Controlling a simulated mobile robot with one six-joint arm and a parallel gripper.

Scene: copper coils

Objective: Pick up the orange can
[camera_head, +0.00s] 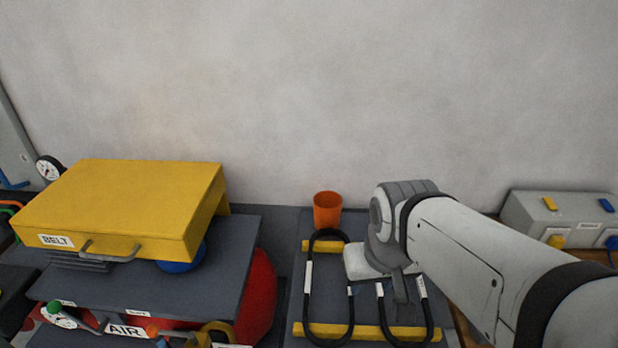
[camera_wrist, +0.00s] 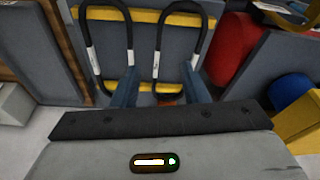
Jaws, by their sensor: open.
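The orange can (camera_head: 327,211) stands upright against the back wall, behind the rack with the black loops, and looks open at the top. In the wrist view only a small orange patch of the can (camera_wrist: 170,98) shows, just past my gripper's body; the rest is hidden. My gripper (camera_head: 400,292) is to the right of and nearer than the can in the head view, over the rack. In the wrist view its two blue-grey fingers (camera_wrist: 160,86) are spread apart with nothing held between them. The gripper is apart from the can.
Two black loops (camera_head: 311,285) lie across yellow bars (camera_head: 368,331) below my gripper. A yellow belt cover (camera_head: 130,205) with a red tank (camera_head: 261,295) stands left. A grey box (camera_head: 545,215) is at right. The wall (camera_head: 300,90) is close behind the can.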

